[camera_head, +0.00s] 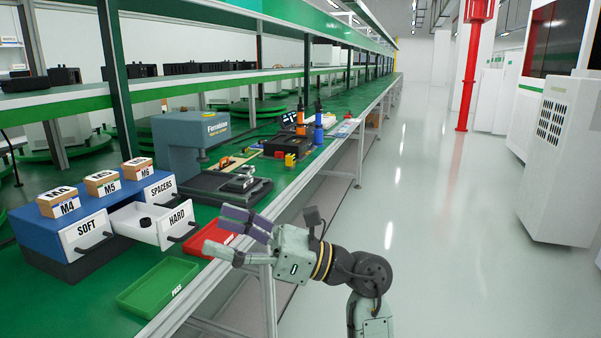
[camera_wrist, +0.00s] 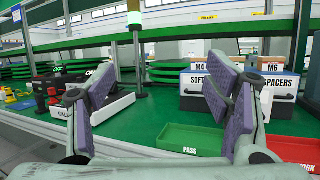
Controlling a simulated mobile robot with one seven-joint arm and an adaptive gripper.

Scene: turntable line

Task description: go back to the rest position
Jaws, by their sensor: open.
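My gripper (camera_head: 240,238) is in the middle of the head view, at the front edge of the green bench, over the aisle side. In that view it overlaps the edge of the red tray. Its fingers are apart with nothing between them. In the wrist view the two padded fingers (camera_wrist: 165,110) stand wide apart, with the bench and a post behind the gap. My arm reaches in from the lower right of the head view.
A blue drawer unit (camera_head: 50,235) has its HARD drawer (camera_head: 141,219) pulled out with a dark part inside. A green PASS tray (camera_head: 150,292) and red tray (camera_head: 195,243) lie at the bench edge. A grey press (camera_head: 185,140) stands behind. The aisle floor (camera_head: 440,250) is clear.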

